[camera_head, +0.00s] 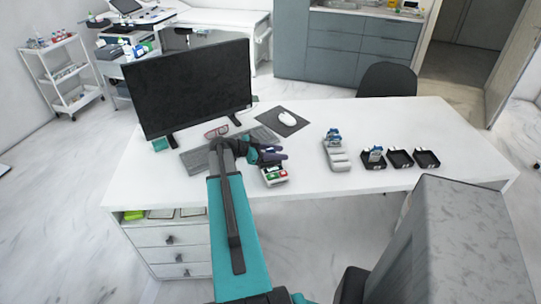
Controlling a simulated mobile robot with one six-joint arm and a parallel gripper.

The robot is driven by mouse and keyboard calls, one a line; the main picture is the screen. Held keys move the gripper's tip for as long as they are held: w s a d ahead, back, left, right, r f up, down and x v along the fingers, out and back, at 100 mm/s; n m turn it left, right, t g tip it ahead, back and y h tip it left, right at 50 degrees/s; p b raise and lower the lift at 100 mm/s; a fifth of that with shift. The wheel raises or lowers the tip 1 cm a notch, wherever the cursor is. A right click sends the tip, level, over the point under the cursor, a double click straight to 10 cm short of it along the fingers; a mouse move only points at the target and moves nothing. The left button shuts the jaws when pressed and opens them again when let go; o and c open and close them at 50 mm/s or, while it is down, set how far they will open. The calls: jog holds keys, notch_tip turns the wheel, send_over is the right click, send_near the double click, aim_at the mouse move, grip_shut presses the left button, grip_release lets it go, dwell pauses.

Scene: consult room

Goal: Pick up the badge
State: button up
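No badge can be told for certain at this size. A small blue-and-white card-like item (376,154) stands in the leftmost of several small black trays at the right of the white desk (320,112). Another blue item (333,136) stands at the back of a light grey stepped holder (337,157) left of those trays. My gripper (283,156) is over the desk's middle, left of the grey holder, apart from both blue items. Its fingers are small and dark here, and I cannot tell whether they are open or shut.
A monitor (190,90) and keyboard (195,161) are left of my gripper. A white holder with green and red items (273,177) is just below it. A mouse (287,118) lies on a dark pad behind.

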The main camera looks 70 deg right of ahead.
grip_shut()
jog(key=shift+r, duration=0.15)
notch_tip(320, 180, up, 10)
jog(key=b, duration=0.2)
jog(key=shift+b, duration=0.4)
dwell(0.4)
dwell(0.5)
